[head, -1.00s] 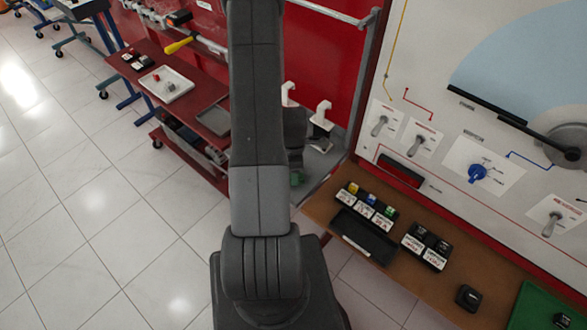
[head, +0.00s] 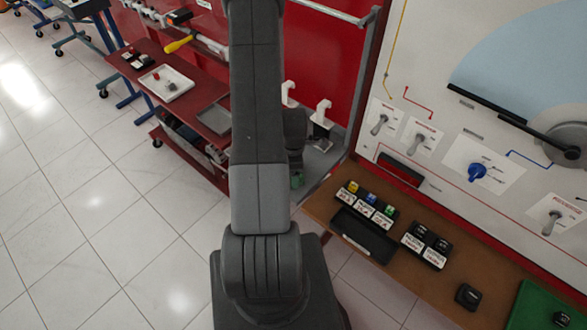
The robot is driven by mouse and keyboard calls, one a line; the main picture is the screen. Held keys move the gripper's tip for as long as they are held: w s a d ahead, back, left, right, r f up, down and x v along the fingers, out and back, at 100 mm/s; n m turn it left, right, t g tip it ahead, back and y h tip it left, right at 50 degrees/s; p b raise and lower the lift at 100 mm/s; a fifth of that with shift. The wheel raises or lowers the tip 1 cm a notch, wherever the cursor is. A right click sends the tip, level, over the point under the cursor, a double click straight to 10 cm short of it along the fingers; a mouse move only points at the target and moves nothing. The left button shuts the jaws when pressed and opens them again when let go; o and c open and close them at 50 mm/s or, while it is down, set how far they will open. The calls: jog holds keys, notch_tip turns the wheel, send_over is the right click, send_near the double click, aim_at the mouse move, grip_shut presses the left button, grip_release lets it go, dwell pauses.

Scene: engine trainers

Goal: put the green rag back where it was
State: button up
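My gripper (head: 297,168) is mostly hidden behind my upright arm. I cannot see its fingers or whether they hold the green patch. No other cloth is clear in view.
A brown bench (head: 325,208) with small labelled blocks, a black tray (head: 363,234) and a green mat (head: 535,305) stands right, below a white panel (head: 520,60). A red cart (head: 205,120) with a white tray (head: 180,91) stands left.

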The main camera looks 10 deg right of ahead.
notch_tip(320, 180, up, 12)
jog(key=b, duration=0.1)
dwell(0.5)
jog(key=shift+c, duration=0.4)
dwell(1.1)
